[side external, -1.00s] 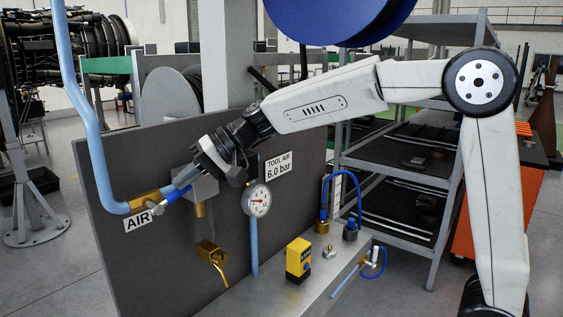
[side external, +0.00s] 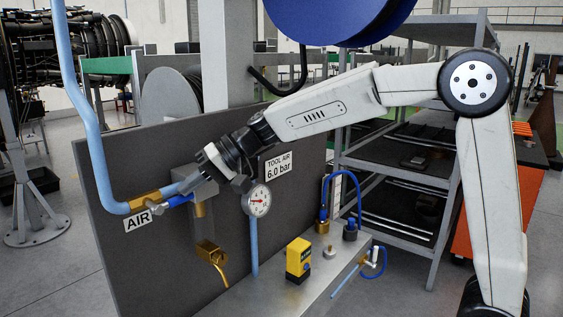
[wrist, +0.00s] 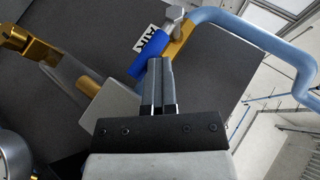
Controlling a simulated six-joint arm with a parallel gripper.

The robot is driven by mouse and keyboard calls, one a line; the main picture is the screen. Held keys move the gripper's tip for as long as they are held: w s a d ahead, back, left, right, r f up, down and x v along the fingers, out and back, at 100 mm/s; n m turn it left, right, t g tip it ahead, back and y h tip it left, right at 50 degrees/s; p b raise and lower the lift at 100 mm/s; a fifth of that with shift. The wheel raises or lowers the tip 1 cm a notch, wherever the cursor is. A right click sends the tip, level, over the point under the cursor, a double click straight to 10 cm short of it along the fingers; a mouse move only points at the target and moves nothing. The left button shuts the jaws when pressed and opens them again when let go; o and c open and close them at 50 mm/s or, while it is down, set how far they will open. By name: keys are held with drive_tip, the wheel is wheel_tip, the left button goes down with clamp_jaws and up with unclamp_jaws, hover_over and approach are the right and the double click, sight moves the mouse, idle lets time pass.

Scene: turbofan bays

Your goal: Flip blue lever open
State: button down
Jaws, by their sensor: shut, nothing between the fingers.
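The blue lever (side external: 178,201) sits on the brass air valve (side external: 145,201) beside the AIR label on the dark panel. In the wrist view the blue lever (wrist: 146,57) lies along the pipe line, angled up toward a silver pivot bolt. My gripper (side external: 188,190) is at the lever's right end in the side view. In the wrist view my gripper (wrist: 161,68) has its two fingers together, with nothing between them. The fingertips are close beside the lever's lower right side; I cannot tell whether they touch it.
A grey box (side external: 192,215) is mounted on the panel (side external: 122,250) right by my gripper. A pressure gauge (side external: 257,201) and a brass tap (side external: 211,257) are close by. A light blue pipe (side external: 92,125) rises at the left. A yellow device (side external: 299,260) stands on the bench.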

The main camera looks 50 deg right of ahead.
drive_tip(key=shift+d+f, duration=0.1)
drive_tip(key=shift+f, duration=0.15)
drive_tip(key=r+v, duration=0.1)
drive_tip(key=v, duration=1.1)
drive_tip(key=shift+a+r, duration=0.2)
drive_tip(key=shift+r, duration=0.15)
drive_tip(key=shift+w, duration=0.15)
drive_tip(key=s+d+f+n+g+h, duration=0.1)
drive_tip(key=s+f+h, duration=0.3)
drive_tip(key=s+f, duration=0.4)
drive_tip(key=s+d+f+n+g+h, duration=0.2)
drive_tip(key=s+f+h, duration=0.3)
drive_tip(key=f, duration=1.7)
drive_tip(key=s+d, duration=0.1)
drive_tip(key=s, duration=0.2)
drive_tip(key=shift+s+f+g, duration=0.15)
drive_tip(key=shift+f+g, duration=0.25)
